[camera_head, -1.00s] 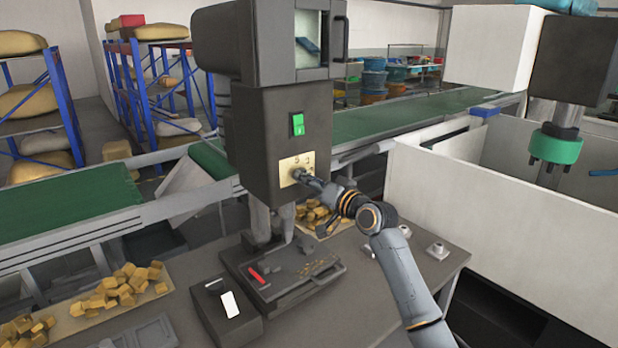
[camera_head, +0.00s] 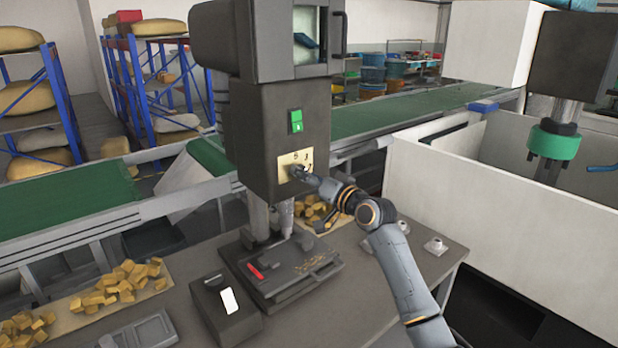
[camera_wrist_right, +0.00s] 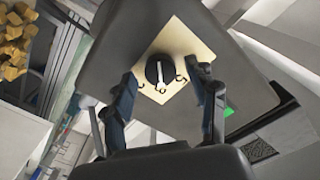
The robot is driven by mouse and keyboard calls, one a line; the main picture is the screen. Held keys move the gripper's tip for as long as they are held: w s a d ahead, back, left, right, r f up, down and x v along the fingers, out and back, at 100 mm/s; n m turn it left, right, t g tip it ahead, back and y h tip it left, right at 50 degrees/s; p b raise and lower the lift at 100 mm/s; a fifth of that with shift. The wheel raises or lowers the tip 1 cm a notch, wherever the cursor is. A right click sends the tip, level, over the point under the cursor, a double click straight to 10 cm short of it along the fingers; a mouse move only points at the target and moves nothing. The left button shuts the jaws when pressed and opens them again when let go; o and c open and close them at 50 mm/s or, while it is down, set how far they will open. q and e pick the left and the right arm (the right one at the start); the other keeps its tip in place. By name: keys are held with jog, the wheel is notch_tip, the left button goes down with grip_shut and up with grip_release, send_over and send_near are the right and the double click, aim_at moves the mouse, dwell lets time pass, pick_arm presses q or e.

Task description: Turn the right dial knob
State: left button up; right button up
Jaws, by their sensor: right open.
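The dial knob is a round black knob (camera_wrist_right: 158,72) with a white pointer line, on a pale yellow plate (camera_wrist_right: 185,45) in the right wrist view. In the head view the plate (camera_head: 285,160) sits on the front of a dark machine (camera_head: 255,140), below a green switch (camera_head: 296,121). My right gripper (camera_wrist_right: 165,88) is open, with one finger on each side of the knob. I cannot tell whether the fingers touch it. In the head view my right gripper (camera_head: 305,174) is at the plate and hides most of the knob. My left gripper is not in view.
A work table (camera_head: 375,300) stands below, with a dark box (camera_head: 226,308) and a tray of yellowish blocks (camera_head: 75,318). A white enclosure (camera_head: 480,215) is at the right. A green conveyor (camera_head: 400,112) runs behind the machine.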

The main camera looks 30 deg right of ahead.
jog(key=s+d, duration=0.1)
jog(key=s, duration=1.1)
